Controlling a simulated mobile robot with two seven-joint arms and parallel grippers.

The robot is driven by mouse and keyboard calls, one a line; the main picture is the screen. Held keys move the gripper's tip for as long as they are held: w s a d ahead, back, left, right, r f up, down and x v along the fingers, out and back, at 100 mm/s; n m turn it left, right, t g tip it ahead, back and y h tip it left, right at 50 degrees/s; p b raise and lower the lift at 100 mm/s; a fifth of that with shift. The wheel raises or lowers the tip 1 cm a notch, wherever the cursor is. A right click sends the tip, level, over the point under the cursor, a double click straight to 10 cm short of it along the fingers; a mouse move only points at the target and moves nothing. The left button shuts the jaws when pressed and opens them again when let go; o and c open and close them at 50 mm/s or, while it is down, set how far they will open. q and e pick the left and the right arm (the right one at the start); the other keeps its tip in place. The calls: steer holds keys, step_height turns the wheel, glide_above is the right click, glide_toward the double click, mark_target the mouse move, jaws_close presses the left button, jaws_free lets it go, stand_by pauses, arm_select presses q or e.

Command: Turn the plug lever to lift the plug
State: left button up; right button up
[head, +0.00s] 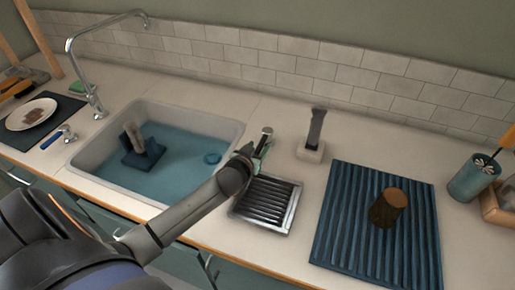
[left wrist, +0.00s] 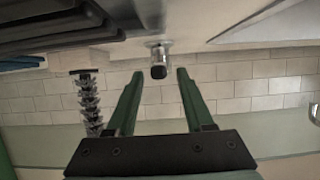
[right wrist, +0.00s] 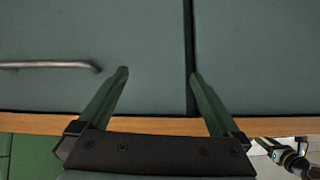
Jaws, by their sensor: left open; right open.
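The plug lever (head: 265,134), a short chrome stem with a dark knob, stands on the counter just right of the sink. The round plug (head: 212,158) shows as a blue disc in the water at the sink's right side. My left gripper (head: 260,152) is open right beside the lever. In the left wrist view the lever's dark knob (left wrist: 158,70) lies in line with the gap between the open fingertips; I cannot tell how deep it sits between them. My right gripper (right wrist: 159,73) is open and empty, facing the cabinet doors (right wrist: 80,40).
The sink (head: 240,127) holds blue water and a dark block with an upright handle (head: 133,136). A slatted metal tray (head: 283,228) lies close below my left gripper.

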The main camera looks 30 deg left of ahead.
arm_select(q)
steer(key=shift+c, duration=0.2)
jaws_close()
stand_by(1.1)
